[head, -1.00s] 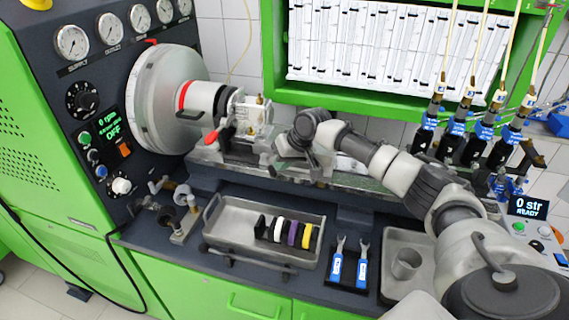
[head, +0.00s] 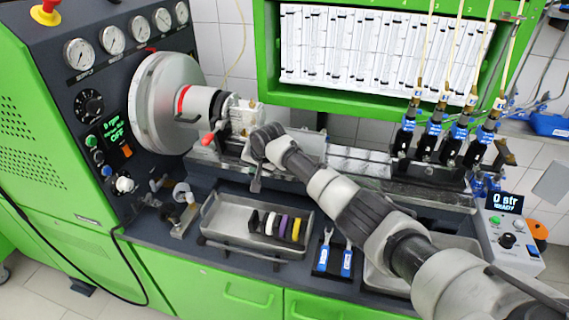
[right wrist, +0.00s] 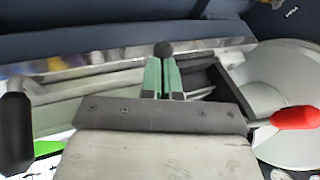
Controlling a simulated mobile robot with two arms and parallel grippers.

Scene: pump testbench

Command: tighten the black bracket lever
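My right gripper (right wrist: 163,66) reaches down over the test bench rail. Its two green fingers are close together, with a narrow dark gap between them. A black ball knob (right wrist: 163,49) shows right at the fingertips; I cannot tell whether the fingers grip it. A black handle (right wrist: 15,133) stands at the left edge of the right wrist view, apart from the fingers. I cannot tell which of these black parts is the bracket lever. In the head view my right gripper (head: 256,180) hangs in front of the pump (head: 245,115), and my arm hides parts behind it. My left gripper is out of view.
A red lever handle (head: 208,139) sits left of the gripper, near the big round drive disc (head: 165,105). A metal tray (head: 225,215) with coloured rings lies in front, with blue-handled wrenches (head: 346,262) beside it. Black injectors (head: 432,140) stand at the back right.

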